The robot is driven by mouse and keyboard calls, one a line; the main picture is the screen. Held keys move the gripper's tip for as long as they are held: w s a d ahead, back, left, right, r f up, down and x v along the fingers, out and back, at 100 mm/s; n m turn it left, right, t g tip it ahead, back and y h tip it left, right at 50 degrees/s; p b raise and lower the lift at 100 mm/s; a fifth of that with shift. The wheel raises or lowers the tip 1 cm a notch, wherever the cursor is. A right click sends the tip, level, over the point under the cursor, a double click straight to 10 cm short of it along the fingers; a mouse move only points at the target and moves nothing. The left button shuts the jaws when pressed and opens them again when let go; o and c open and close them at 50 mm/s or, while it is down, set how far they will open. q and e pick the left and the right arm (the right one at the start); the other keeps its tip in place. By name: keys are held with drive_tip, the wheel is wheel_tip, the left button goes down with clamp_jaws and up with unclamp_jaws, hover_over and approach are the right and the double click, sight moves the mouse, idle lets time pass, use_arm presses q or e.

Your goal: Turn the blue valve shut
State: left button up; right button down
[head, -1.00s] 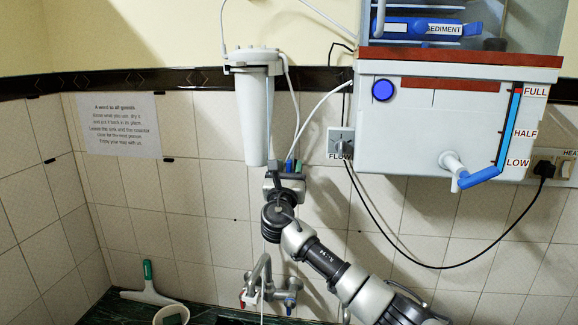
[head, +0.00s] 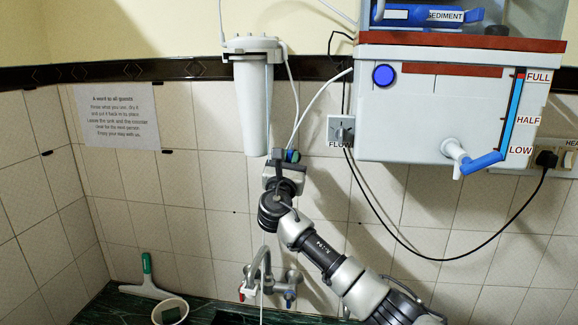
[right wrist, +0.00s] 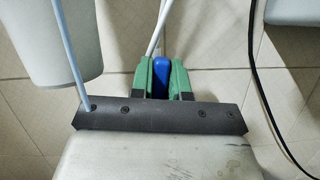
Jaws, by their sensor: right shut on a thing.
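The blue valve handle (right wrist: 161,78) sits between the two green-padded fingers of my right gripper (head: 286,156) in the right wrist view, and they are shut on it. In the head view, only a small bit of blue (head: 291,155) shows at the fingertips, so the handle's exact angle is hard to tell. A white tube rises from the valve. My right gripper is just below the white filter housing (head: 253,105), slightly to its right. My left gripper is not in view.
The white purifier tank (head: 420,125) with a blue-ended tap (head: 482,164) hangs at the right. Below are a metal faucet (head: 262,272), a squeegee (head: 147,280) and a cup (head: 170,309).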

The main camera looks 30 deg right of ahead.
drive_tip(key=shift+s+d+f+m+g+h+b, duration=0.35)
drive_tip(key=shift+m+g+b, duration=1.3)
drive_tip(key=shift+m, duration=1.75)
drive_tip(key=shift+d+f+m+g+h+b, duration=0.15)
drive_tip(key=shift+f+m+g+b, duration=0.25)
drive_tip(key=shift+m+g+b, duration=1.55)
drive_tip(key=shift+s+d+f+m+g+h+b, duration=0.1)
drive_tip(key=shift+s+d+f+m+g+b, duration=0.25)
drive_tip(key=shift+m+b, duration=3.15)
drive_tip(key=m+p, duration=0.2)
drive_tip(key=m, duration=0.1)
drive_tip(key=shift+w+a+f+p, duration=0.1)
drive_tip(key=shift+w+p, duration=0.05)
drive_tip(key=shift+p, duration=0.2)
drive_tip(key=c, duration=1.1)
unclamp_jaws()
drive_tip(key=shift+c, duration=0.2)
drive_tip(key=shift+a, duration=0.1)
drive_tip(key=b+v, duration=0.4)
drive_tip(key=v, duration=0.6)
drive_tip(key=shift+s+a, duration=0.25)
drive_tip(key=shift+a, duration=0.05)
